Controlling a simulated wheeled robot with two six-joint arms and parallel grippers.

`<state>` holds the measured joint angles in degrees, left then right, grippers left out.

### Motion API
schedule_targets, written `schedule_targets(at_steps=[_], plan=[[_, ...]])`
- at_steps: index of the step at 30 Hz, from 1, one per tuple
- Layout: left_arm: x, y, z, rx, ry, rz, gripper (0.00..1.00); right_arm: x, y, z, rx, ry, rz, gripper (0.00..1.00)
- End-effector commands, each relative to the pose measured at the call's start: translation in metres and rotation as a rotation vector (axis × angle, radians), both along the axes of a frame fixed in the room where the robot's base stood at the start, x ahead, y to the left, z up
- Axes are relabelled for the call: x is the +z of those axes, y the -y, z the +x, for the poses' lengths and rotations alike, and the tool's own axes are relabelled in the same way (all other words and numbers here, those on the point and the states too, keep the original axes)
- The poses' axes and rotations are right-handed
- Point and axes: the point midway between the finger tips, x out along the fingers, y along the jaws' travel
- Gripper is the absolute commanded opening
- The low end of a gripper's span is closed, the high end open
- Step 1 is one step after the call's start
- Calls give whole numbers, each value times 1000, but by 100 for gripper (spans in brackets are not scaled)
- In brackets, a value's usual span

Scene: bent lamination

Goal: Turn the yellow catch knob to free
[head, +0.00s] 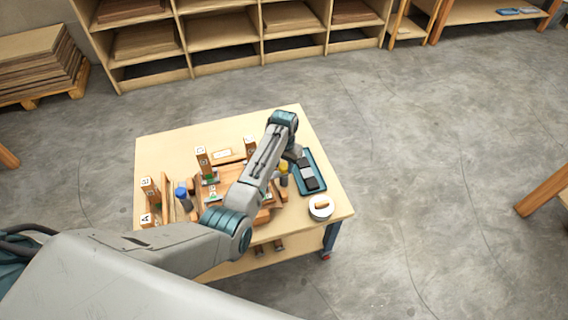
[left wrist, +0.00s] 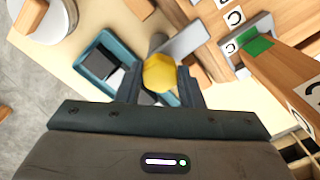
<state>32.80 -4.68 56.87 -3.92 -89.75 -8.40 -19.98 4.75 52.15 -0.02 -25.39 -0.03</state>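The yellow catch knob (head: 283,167) tops a short grey post near the right side of the table, beside the blue tray. My left arm reaches over the table and its gripper (head: 292,155) is at the knob. In the left wrist view the knob (left wrist: 160,73) sits between the two fingertips of my left gripper (left wrist: 161,83), with no clear gap on either side, so the fingers look shut on it. The knob's post is partly hidden behind it. My right gripper is in neither view.
A blue tray (head: 322,178) with dark blocks and a white round dish (head: 320,212) stand at the table's right. A blue-topped post (head: 181,191) and labelled wooden uprights (head: 202,160) stand left. My arm hides part of the middle.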

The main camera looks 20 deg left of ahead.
Motion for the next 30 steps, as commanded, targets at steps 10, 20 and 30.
schedule_targets(at_steps=[10, 20, 30], plan=[[1, 0, 0, -20, 0, 0, 11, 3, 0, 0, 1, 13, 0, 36], [4, 0, 0, -180, -2, 0, 11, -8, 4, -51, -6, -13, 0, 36], [4, 0, 0, -491, -3, 0, 11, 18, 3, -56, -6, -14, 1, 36]])
